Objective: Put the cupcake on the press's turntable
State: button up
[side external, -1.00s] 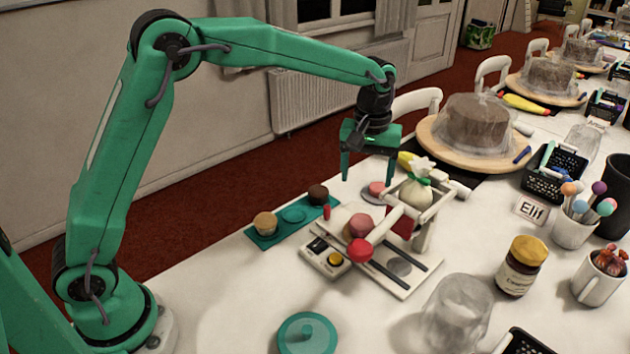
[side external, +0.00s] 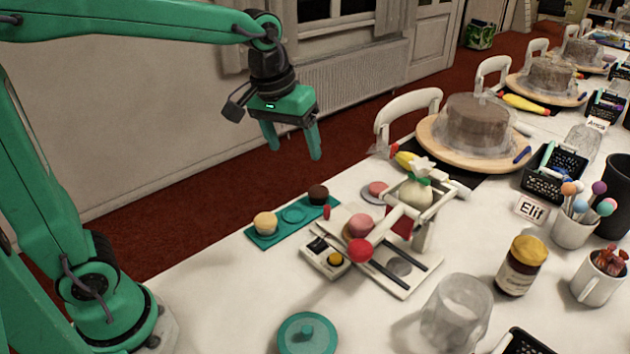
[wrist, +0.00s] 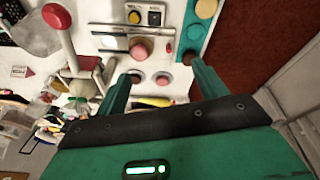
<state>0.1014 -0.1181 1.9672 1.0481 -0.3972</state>
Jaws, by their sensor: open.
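A pink cupcake (side external: 360,226) sits on the pale board of the press (side external: 421,279), below its red-balled lever (side external: 359,250); it also shows in the wrist view (wrist: 139,50). I cannot clearly see the turntable's surface under it. A cream cupcake (side external: 265,223) and a chocolate cupcake (side external: 318,194) stand on a teal tray (side external: 256,240), with an empty round spot between them. A pink round item (side external: 377,188) sits on a small saucer behind the press. My gripper (side external: 294,152) is open and empty, raised well above and behind the tray, apart from everything.
A tied pale bag (side external: 416,192) sits at the press frame. A control box (side external: 325,257) with a yellow button stands beside the press. A glass (side external: 457,312), a jar (side external: 522,266) and a teal lid-like disc (side external: 307,334) are nearer. A covered cake (side external: 474,121) stands behind.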

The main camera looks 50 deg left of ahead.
jog(key=s+a+f+m+t, duration=0.2)
jog(key=s+a+m, duration=0.1)
jog(key=s, duration=1.1)
jog(key=shift+s+a+t, duration=0.3)
jog(key=shift+a+t, duration=0.1)
